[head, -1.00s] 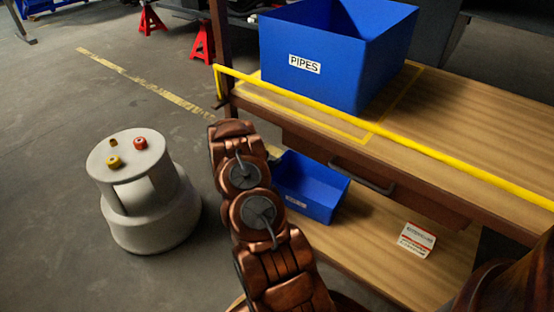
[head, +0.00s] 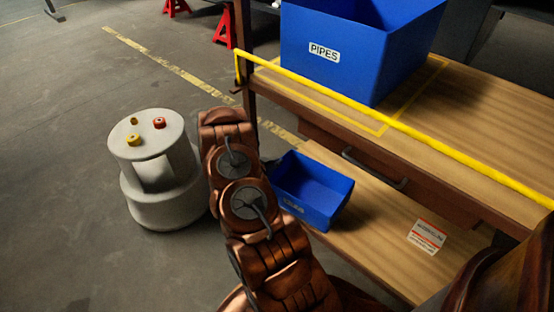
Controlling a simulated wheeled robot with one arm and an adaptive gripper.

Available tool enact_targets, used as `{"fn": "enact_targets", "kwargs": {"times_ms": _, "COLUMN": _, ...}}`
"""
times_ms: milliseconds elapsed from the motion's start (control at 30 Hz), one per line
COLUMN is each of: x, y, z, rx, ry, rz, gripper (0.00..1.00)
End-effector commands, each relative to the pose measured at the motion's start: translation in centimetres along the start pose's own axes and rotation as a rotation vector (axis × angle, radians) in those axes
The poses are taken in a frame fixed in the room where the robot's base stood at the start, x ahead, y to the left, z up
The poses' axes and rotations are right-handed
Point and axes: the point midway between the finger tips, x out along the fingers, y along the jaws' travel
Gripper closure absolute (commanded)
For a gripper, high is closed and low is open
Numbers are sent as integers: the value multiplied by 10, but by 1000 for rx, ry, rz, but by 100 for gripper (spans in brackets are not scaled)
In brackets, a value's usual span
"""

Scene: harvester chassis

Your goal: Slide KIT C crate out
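A small open blue crate (head: 318,187) sits at the left part of the lower wooden shelf (head: 390,235). Its front label (head: 293,207) is too blurred to read. Bare shelf wood shows behind the crate, and its near side lies at the shelf's front edge. My copper-coloured arm rises just left of the crate and overlaps its left side in the picture. My gripper's fingers do not show, so I cannot see whether they touch the crate.
A large blue box marked PIPES (head: 345,60) stands on the upper bench top (head: 470,120). A drawer handle (head: 375,170) juts out above the lower shelf. A grey round stool (head: 165,190) with small coloured parts stands left of my arm. Open floor lies beyond it.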

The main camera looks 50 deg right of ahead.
Motion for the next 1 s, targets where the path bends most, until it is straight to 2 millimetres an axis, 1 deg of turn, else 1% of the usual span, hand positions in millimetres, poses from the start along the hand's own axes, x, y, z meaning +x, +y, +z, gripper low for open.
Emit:
{"fn": "enact_targets", "kwargs": {"times_ms": 200, "x": -8, "y": 5, "z": 4, "rx": 3, "ry": -1, "rz": 10, "gripper": 100}}
{"fn": "enact_targets", "kwargs": {"times_ms": 633, "x": -9, "y": 7, "z": 4, "rx": 6, "ry": -1, "rz": 14, "gripper": 100}}
{"fn": "enact_targets", "kwargs": {"times_ms": 700, "x": -9, "y": 7, "z": 4, "rx": 6, "ry": -1, "rz": 14, "gripper": 90}}
{"fn": "enact_targets", "kwargs": {"times_ms": 900, "x": -9, "y": 7, "z": 4, "rx": 6, "ry": 0, "rz": 14, "gripper": 69}}
{"fn": "enact_targets", "kwargs": {"times_ms": 933, "x": -9, "y": 7, "z": 4, "rx": 5, "ry": 0, "rz": 14, "gripper": 66}}
{"fn": "enact_targets", "kwargs": {"times_ms": 1000, "x": -9, "y": 7, "z": 4, "rx": 5, "ry": 0, "rz": 14, "gripper": 65}}
